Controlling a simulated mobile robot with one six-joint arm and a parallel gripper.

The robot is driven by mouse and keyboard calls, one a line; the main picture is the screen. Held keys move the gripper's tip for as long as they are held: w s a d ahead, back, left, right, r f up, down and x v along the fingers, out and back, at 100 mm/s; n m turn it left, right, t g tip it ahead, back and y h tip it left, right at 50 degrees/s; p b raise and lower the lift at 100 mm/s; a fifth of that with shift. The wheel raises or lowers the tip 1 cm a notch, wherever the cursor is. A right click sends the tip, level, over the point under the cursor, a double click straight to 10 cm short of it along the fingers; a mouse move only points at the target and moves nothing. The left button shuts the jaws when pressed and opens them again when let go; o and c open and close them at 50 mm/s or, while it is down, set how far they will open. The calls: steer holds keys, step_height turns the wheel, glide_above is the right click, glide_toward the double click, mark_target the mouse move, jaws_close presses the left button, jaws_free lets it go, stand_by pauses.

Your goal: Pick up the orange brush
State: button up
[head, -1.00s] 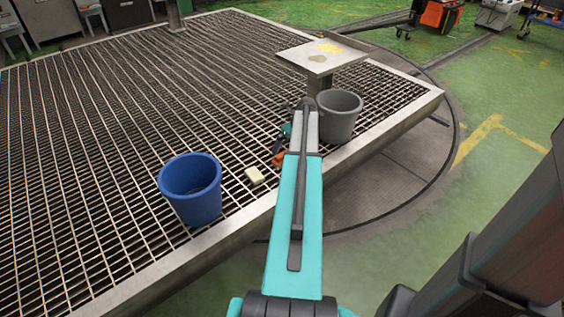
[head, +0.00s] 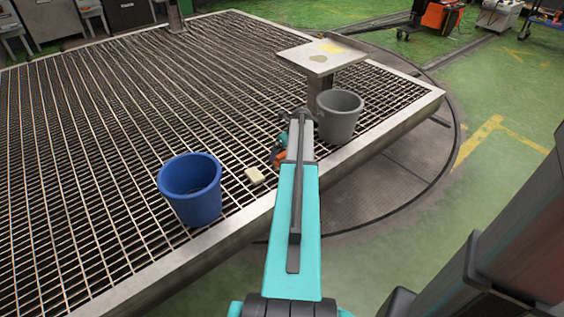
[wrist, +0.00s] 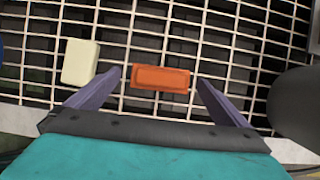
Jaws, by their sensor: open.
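The orange brush (wrist: 161,79) lies on the metal grating in the wrist view, between and slightly beyond the tips of my open gripper (wrist: 157,77). It is apart from both fingers and looks like a rectangular block with a raised rim. In the head view a small orange part of the brush (head: 278,155) shows left of my arm; the arm hides most of it. My gripper is mostly hidden behind the arm there.
A cream block (wrist: 80,62) lies just left of the left finger. A blue bucket (head: 190,188) stands at left on the grating (head: 110,130), and a grey bucket (head: 338,118) stands at right. A metal stand with a flat top (head: 305,62) is behind.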

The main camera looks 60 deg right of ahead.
mark_target(283, 154)
steer(key=x, duration=0.4)
steer(key=shift+b, duration=0.4)
steer(key=c, duration=1)
